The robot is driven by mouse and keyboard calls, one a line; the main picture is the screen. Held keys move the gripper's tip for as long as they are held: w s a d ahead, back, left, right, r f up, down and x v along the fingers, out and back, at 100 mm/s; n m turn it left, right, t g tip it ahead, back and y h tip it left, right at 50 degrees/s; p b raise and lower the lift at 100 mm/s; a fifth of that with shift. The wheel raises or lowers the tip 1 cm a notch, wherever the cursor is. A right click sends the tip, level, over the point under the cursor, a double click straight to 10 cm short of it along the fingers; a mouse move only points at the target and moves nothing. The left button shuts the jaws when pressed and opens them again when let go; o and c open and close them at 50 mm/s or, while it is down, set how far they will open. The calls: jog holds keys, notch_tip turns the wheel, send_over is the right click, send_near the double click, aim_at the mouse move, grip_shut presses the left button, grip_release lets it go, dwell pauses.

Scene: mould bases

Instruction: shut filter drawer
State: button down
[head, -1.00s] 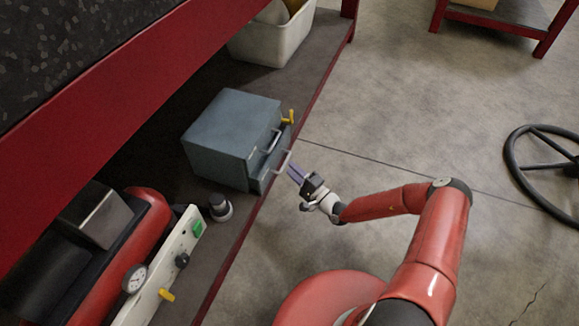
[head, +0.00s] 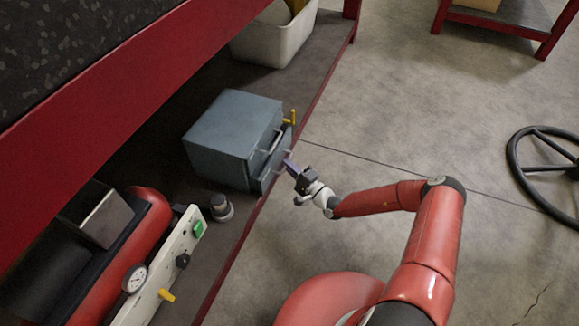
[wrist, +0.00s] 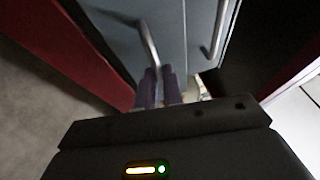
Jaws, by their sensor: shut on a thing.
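A grey-blue metal cabinet (head: 228,135) with two drawers stands on the low shelf under the workbench. Its lower drawer (head: 262,183) sticks out a little past the upper front. Each drawer has a metal bar handle; the lower drawer's handle (wrist: 149,46) meets my fingertips in the wrist view, and the upper one (wrist: 217,40) is free to the right. My gripper (head: 289,164) reaches in from the floor side with its purple fingers shut on the lower handle. The fingers hide part of that handle in the head view.
A red tank with a gauge (head: 134,279) lies at lower left. A white bin (head: 275,45) stands behind. A yellow-handled part (head: 291,118) is beside the cabinet. The floor at right is open, with a black wheel (head: 545,165).

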jog(key=a, duration=0.1)
jog(key=w+a+p, duration=0.1)
jog(key=a, duration=0.1)
jog(key=shift+w+a, duration=0.2)
jog(key=shift+a, duration=0.1)
jog(key=c, duration=1.5)
grip_release()
jog(key=shift+a, duration=0.15)
jog(key=shift+c, duration=0.2)
jog(key=p, duration=0.1)
send_near(277, 162)
jog(key=shift+x, duration=0.85)
